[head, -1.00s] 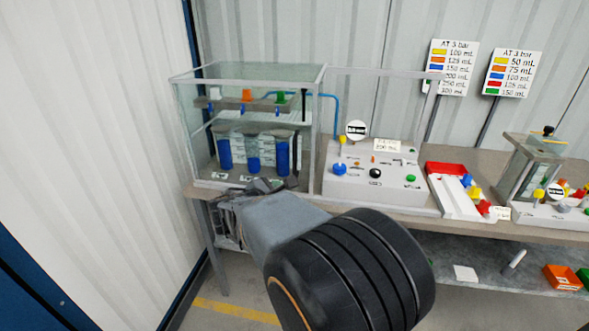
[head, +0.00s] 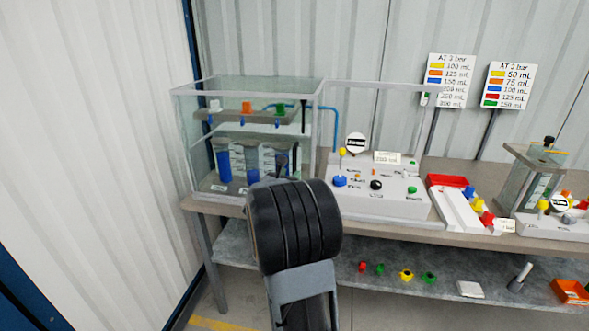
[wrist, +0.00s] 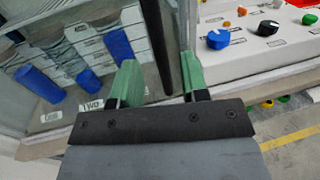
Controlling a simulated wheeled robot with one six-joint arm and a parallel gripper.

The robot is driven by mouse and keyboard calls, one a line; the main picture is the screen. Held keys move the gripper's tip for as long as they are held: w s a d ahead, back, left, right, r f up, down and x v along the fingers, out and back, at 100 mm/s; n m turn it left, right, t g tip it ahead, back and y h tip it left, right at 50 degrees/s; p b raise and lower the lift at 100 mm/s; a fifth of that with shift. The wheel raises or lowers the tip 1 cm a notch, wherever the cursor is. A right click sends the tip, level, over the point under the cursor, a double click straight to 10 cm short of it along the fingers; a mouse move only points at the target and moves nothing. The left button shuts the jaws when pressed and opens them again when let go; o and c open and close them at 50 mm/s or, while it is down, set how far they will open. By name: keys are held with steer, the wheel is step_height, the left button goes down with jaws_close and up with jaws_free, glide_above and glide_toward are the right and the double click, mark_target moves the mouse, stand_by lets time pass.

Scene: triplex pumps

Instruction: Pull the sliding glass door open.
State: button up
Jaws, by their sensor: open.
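The glass case (head: 318,125) stands on the bench, and its glass front pane (head: 262,133) covers the left half. A dark upright handle bar (head: 304,116) shows near the pane's right edge. It also shows in the wrist view as a black bar (wrist: 158,45). My gripper (wrist: 158,80) is open, with one green finger on each side of the bar's lower part. Gaps show between bar and fingers. In the head view my own black wrist joint hides most of the gripper. Blue cylinders (head: 223,166) stand behind the glass.
Right of the pane, a white control panel (head: 400,200) with coloured knobs sits inside an open frame. A red and white tray (head: 452,181) and a second device (head: 528,180) stand farther right. A corrugated wall is close on the left. Small coloured parts lie on the lower shelf (head: 330,251).

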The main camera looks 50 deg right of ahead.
mark_target(294, 170)
steer(key=shift+x, duration=2.25)
jaws_close()
